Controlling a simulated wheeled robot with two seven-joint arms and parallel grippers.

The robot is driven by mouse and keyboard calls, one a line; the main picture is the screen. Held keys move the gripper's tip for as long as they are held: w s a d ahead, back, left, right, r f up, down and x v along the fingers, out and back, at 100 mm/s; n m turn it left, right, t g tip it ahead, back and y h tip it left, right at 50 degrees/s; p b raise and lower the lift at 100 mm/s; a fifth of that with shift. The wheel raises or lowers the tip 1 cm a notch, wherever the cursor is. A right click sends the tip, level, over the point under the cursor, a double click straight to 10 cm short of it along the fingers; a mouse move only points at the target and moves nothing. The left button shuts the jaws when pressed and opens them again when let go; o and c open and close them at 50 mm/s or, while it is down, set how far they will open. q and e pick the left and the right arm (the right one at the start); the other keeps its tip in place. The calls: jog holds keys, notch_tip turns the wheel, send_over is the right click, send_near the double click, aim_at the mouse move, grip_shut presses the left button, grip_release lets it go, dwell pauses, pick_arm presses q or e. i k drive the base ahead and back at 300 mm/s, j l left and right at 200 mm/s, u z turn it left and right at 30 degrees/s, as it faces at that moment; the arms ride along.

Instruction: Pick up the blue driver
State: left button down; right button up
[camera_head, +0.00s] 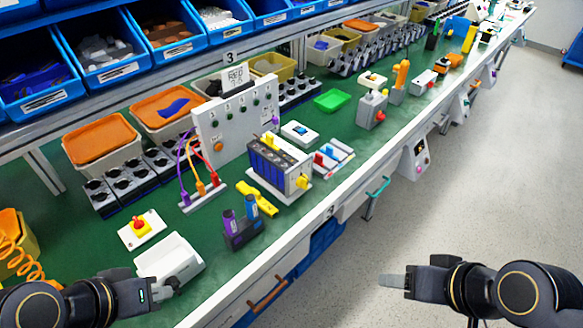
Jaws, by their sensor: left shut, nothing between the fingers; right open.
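A dark holder (243,237) stands near the front edge of the green bench top. My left gripper (166,290) is shut and empty, at the front of the bench beside a white device, short of the holder. My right gripper (390,281) is open and empty over the floor, right of the bench, away from the holder.
The white device (170,262) lies beside my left gripper. A red-button box (141,230) and a yellow tool (257,198) are near the holder. Blue bins (110,50) line the rear shelf. The floor at right is clear.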

aim_at(250, 200)
jog(key=i+l+u, duration=0.45)
jog(key=l, duration=0.15)
jog(key=i+l+u, duration=0.25)
jog(key=l+u, duration=0.25)
jog(key=l, duration=0.2)
